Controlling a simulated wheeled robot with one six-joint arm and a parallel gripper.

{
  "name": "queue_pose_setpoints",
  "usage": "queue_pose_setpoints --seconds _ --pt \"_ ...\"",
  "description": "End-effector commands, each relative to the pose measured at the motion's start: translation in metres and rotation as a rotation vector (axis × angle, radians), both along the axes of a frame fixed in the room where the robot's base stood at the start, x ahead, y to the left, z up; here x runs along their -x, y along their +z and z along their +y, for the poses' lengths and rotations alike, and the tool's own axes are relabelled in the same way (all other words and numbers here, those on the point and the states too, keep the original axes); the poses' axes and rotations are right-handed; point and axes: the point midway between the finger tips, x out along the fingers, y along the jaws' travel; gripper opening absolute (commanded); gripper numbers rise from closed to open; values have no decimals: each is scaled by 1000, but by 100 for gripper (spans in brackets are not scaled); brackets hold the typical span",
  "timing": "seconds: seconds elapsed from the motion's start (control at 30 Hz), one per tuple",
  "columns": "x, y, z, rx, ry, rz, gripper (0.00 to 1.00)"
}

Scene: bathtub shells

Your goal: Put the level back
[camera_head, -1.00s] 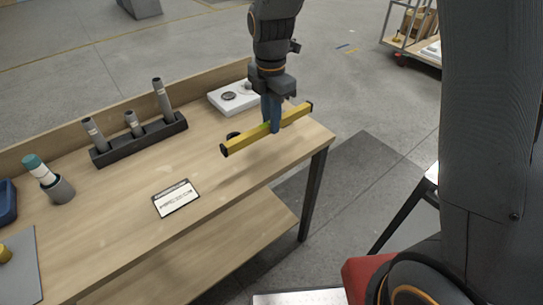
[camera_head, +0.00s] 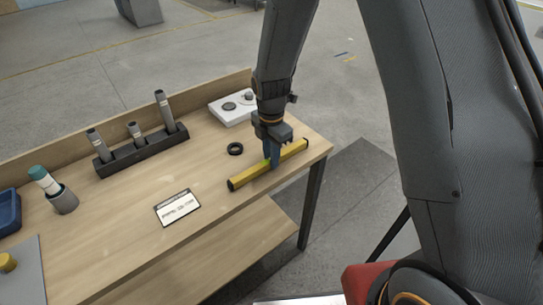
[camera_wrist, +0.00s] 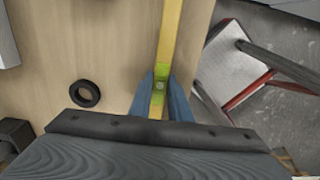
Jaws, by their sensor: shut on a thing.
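The level (camera_head: 242,180) is a long yellow bar with black end caps and a green vial at its middle. My gripper (camera_head: 271,162) is shut on it at the middle, by the vial. The level lies flat at or just above the wooden table top, near the right front edge; I cannot tell if it touches. In the wrist view the level (camera_wrist: 169,35) runs away from me between my blue fingers (camera_wrist: 160,98), with the green vial between them.
A black ring (camera_head: 235,149) lies just left of the level. A white block (camera_head: 229,108) stands behind. A dark holder with grey tubes (camera_head: 142,151), a white card (camera_head: 177,207) and a teal-capped bottle in a cup (camera_head: 61,197) are further left. Bare wood surrounds the level.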

Motion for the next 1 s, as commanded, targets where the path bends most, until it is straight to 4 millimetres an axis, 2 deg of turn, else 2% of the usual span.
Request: queue_pose_setpoints --seconds 0.3,0.33,0.43,0.77,0.87,1.0 --pt "0 -3 0 0 1 0 0" --pt "0 -3 0 0 1 0 20" --pt "0 -3 0 0 1 0 36" --pt "0 0 0 -1 0 -1 36" --pt "-1 6 1 -1 1 -3 36" --pt "-2 23 1 -1 1 -4 36"
